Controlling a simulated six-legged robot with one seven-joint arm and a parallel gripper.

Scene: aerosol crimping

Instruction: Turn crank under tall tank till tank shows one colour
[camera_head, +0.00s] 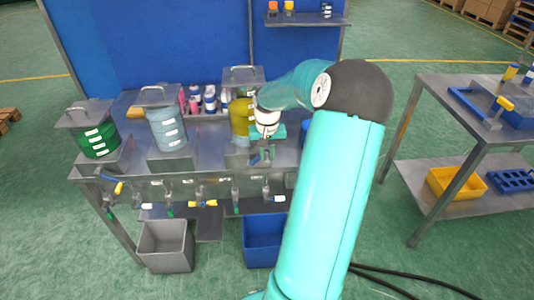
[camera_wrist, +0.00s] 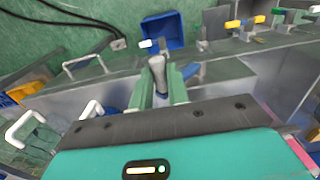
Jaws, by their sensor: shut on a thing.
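The tall tank (camera_head: 240,118) stands at the right of the bench under a grey lid with a handle. Its visible side shows yellow and darker olive; my arm hides its right part. My gripper (camera_head: 264,157) is low in front of this tank at the bench's front. In the wrist view, my gripper (camera_wrist: 161,84) has its two green fingers on either side of a grey, round-ended crank handle (camera_wrist: 157,68) and is shut on it. The rest of the crank is mostly hidden by my gripper.
A green tank (camera_head: 98,140) and a blue-grey tank (camera_head: 167,131) stand to the left. A grey bin (camera_head: 165,247) and a blue bin (camera_head: 262,239) stand below. Another table (camera_head: 445,95) is at right.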

